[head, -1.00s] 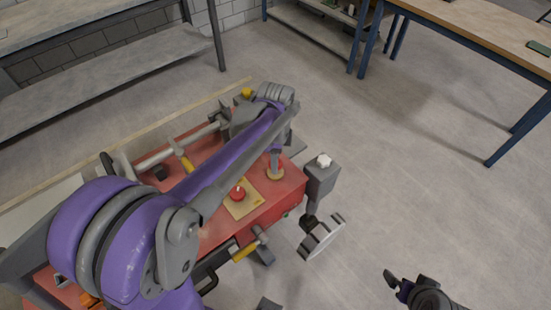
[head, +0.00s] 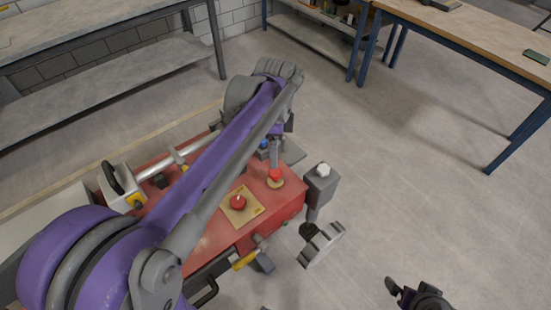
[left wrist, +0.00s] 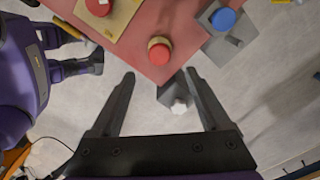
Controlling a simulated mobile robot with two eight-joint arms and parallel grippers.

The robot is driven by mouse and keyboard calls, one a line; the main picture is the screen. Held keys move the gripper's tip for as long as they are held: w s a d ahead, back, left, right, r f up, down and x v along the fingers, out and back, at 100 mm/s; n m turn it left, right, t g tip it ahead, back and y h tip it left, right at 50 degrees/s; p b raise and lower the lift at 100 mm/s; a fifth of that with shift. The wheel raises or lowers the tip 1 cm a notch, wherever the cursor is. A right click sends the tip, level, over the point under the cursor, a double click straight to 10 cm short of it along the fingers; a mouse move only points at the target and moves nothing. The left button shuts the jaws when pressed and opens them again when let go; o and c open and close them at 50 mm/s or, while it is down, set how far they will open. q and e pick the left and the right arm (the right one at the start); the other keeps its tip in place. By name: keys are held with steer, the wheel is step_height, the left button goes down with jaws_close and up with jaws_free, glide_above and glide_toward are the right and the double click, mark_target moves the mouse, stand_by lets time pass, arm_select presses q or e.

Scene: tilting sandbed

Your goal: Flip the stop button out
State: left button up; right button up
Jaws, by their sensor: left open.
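Two red round buttons are on the red machine top (head: 212,228). One red button (head: 275,175), on a tan collar, stands near the machine's right corner. It also shows in the left wrist view (left wrist: 159,49). The other red button (head: 238,202) sits on a yellow plate, and in the left wrist view (left wrist: 99,6) it is at the top left. I cannot tell from markings which is the stop button. My left gripper (left wrist: 159,74) is open and empty, its fingertips apart near the collared button, which lies beyond them. My right gripper (head: 405,288) is away over the floor.
A blue button (left wrist: 223,18) on a grey plate is beside the collared button. A grey box with a white knob (head: 322,172) stands off the machine's corner, above a grey handwheel (head: 321,245). Floor to the right is clear up to a wooden table (head: 480,40).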

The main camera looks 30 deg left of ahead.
arm_select(q)
step_height(320, 180, up, 3)
steer(key=shift+f, duration=0.2)
stand_by(0.4)
steer(key=s+d+f+n+t, duration=0.2)
steer(key=s+d+f+n, duration=0.1)
steer(key=s+f+n, duration=0.2)
steer(key=s+d+f+n+t, duration=0.3)
steer(key=s+f+n, duration=0.2)
steer(key=s+n, duration=0.3)
steer(key=shift+s+d+f+n+t, duration=0.3)
steer(key=shift+s+f, duration=0.1)
steer(key=shift+s, duration=0.75)
